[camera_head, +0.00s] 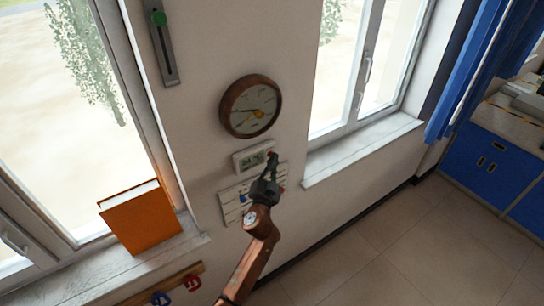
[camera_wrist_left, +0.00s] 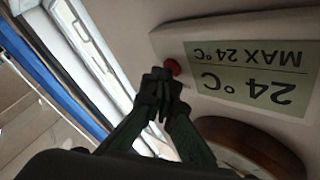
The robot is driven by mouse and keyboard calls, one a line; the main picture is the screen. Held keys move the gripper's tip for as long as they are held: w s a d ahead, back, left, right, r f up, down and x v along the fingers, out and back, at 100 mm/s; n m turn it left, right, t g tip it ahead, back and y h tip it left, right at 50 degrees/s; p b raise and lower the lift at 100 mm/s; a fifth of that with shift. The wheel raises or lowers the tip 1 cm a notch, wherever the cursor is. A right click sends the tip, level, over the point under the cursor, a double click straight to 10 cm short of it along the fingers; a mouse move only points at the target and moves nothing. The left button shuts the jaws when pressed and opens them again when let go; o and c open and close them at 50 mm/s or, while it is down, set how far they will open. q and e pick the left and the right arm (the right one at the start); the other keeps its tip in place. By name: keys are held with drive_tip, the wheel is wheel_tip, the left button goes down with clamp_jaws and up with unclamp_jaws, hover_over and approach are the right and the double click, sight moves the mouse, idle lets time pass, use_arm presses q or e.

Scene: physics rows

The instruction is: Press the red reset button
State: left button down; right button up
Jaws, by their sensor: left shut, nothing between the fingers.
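The red button (camera_wrist_left: 173,66) is a small round knob on the white thermostat unit (camera_wrist_left: 165,45), beside its green display reading 24 °C and MAX 24 °C, upside down in the left wrist view. The unit also shows on the wall in the head view (camera_head: 240,161). My left gripper (camera_wrist_left: 160,82) is shut and empty. Its fingertips are right by the button and overlap its edge in the wrist view; I cannot tell whether they touch it. In the head view the left gripper (camera_head: 271,160) covers the unit's right end. My right gripper is out of view.
A round brown-framed dial (camera_head: 235,93) hangs above the unit. A pale panel (camera_head: 233,205) is below it, partly behind my left arm. An orange book (camera_head: 140,218) stands on the left windowsill. A green slider (camera_head: 159,19) is at the upper left. The floor at the right is clear.

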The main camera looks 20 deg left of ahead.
use_arm(q)
drive_tip(key=shift+d, duration=0.1)
drive_tip(key=shift+s+d, duration=0.5)
drive_tip(key=shift+d, duration=0.05)
drive_tip(key=s+d, duration=0.1)
drive_tip(key=d, duration=0.1)
drive_tip(key=s+d+b, duration=0.1)
drive_tip(key=s+d, duration=0.1)
idle(0.6)
drive_tip(key=shift+a+f, duration=0.1)
drive_tip(key=shift+f, duration=0.05)
idle(0.4)
